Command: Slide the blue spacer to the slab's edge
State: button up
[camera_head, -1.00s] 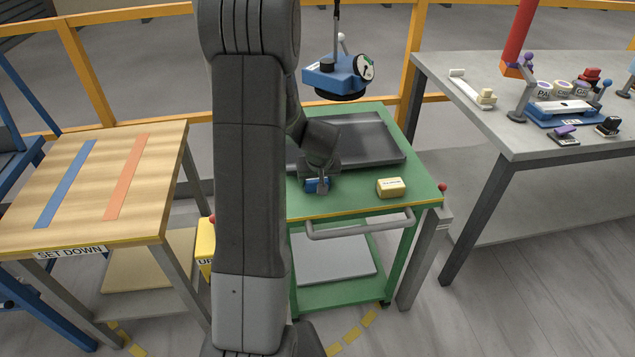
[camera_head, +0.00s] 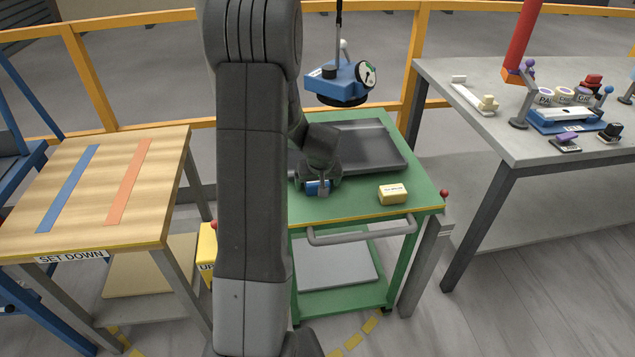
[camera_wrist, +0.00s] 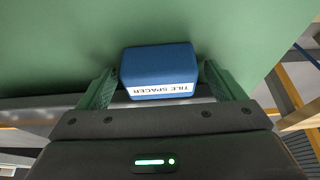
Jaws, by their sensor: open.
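The blue spacer (camera_wrist: 157,65), labelled "TILE SPACER", lies between the two fingers of my open gripper (camera_wrist: 157,82) in the wrist view. A finger stands on each side of it; I cannot tell whether either touches it. My arm hides the slab's left part.
A pale yellow block (camera_head: 392,195) sits on the cart top to the right of my gripper. A blue device with a gauge (camera_head: 340,82) hangs above the slab's far side. A wooden set-down table (camera_head: 100,190) stands left, a grey workbench (camera_head: 480,120) right.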

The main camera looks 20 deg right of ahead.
jog(key=v, duration=1.3)
jog(key=shift+s+r, duration=0.2)
jog(key=shift+r, duration=0.1)
jog(key=shift+f, duration=0.15)
jog(key=x, duration=1.3)
jog(key=shift+w+f, duration=0.15)
jog(key=shift+f, duration=0.05)
jog(key=shift+r, duration=0.1)
